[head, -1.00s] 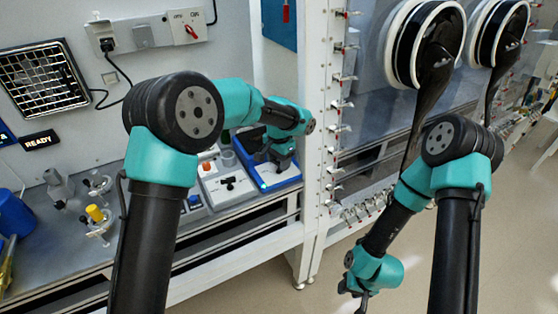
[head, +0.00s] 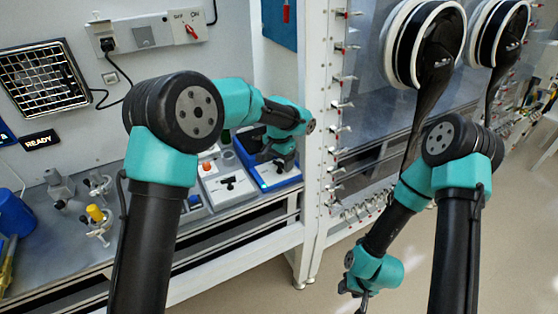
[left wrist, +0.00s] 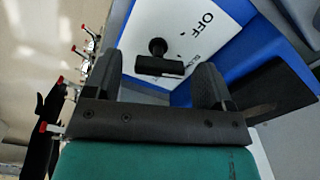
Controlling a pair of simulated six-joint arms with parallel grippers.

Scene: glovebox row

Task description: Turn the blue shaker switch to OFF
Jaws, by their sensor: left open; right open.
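The blue shaker (head: 285,182) stands at the right end of the bench, with a white panel on its front. In the left wrist view, its white panel (left wrist: 180,22) carries the word OFF. A black switch (left wrist: 160,66) with a bar-shaped handle and a round black part beside it sits on that panel. My left gripper (head: 272,158) is over the shaker. In the left wrist view its open fingers (left wrist: 158,80) stand on either side of the switch handle; I cannot tell whether they touch it. My right gripper (head: 360,297) hangs open and empty in front of the bench, low above the floor.
A white device (head: 228,186) with a black switch stands just left of the shaker. A white frame post (head: 318,140) with several red-tipped valves rises to its right. A wall switch box (head: 186,27) is mounted above. Several small fittings and a blue container (head: 14,212) stand at left.

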